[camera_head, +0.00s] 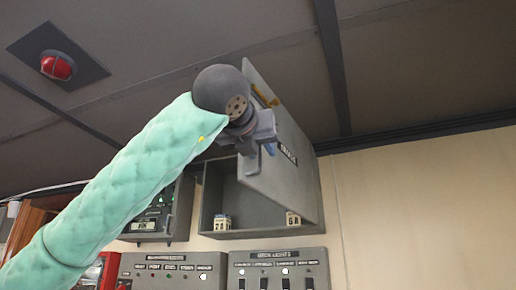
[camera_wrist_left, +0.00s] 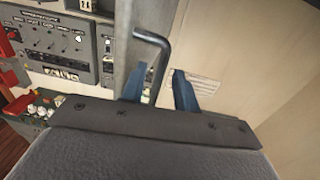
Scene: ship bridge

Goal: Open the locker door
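The grey locker (camera_head: 212,205) is mounted on the wall above the control panels. Its grey door (camera_head: 290,175) stands part open, swung out from the box, so the inside shows. A dark bent handle (camera_wrist_left: 162,50) shows in the left wrist view. My left gripper (camera_head: 257,150) is in front of the door's free side. Its two blue fingers (camera_wrist_left: 159,92) are apart, with the handle bar between them and gaps visible on both sides. My right gripper is in neither view.
Small labelled blocks stand in the locker, one at left (camera_head: 222,223) and one at right (camera_head: 293,219). Switch panels (camera_head: 278,268) lie below. A red ceiling light (camera_head: 57,66) is at upper left. The wall (camera_head: 420,210) on the right is bare.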

